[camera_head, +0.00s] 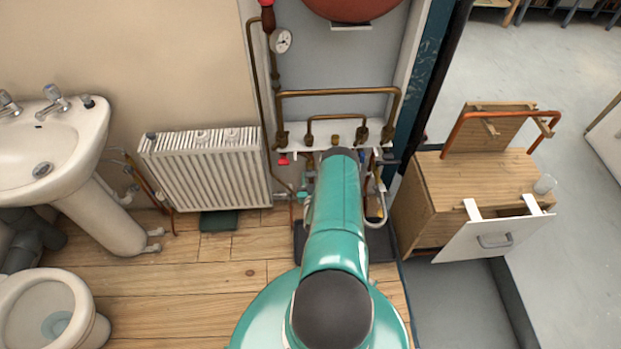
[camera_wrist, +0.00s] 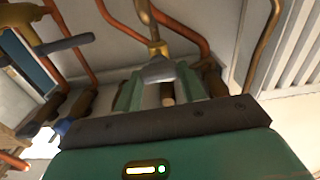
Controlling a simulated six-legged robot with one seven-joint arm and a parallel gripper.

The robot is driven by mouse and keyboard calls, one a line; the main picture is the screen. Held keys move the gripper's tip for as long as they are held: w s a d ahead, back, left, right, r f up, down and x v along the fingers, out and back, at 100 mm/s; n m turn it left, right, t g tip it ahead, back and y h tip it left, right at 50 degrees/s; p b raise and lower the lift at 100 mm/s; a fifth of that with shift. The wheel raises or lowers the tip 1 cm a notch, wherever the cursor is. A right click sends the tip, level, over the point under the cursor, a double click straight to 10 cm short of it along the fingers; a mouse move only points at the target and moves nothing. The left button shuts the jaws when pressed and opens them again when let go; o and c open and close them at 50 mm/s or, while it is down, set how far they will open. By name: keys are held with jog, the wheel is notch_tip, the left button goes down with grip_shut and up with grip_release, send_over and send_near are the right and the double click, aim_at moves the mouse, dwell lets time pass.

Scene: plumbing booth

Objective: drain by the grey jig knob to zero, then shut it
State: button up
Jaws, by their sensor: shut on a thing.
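My gripper (camera_wrist: 162,90) shows in the wrist view with its green fingers closed around a grey knob (camera_wrist: 158,69). The knob sits at the end of a brass-coloured stem (camera_wrist: 155,30) among copper pipes. In the head view my teal arm covers the gripper and the knob. A round white pressure gauge (camera_head: 281,41) is on the pipe at the upper left of the pipe board; its needle is too small to read.
A white radiator (camera_head: 205,165) stands left of the pipework, with a sink (camera_head: 55,150) and toilet (camera_head: 55,310) farther left. A wooden cabinet (camera_head: 480,185) with an open drawer front (camera_head: 490,240) stands right. Copper pipes (camera_wrist: 180,25) crowd the gripper.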

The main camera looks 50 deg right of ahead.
jog(key=n, duration=0.4)
jog(key=shift+w+a, duration=0.1)
jog(key=shift+w, duration=0.05)
jog(key=n, duration=0.4)
jog(key=shift+n, duration=0.4)
jog(key=n, duration=0.4)
jog(key=shift+a+f+n, duration=0.1)
jog(key=shift+n, duration=2.2)
jog(key=shift+f, duration=0.1)
jog(key=o, duration=1)
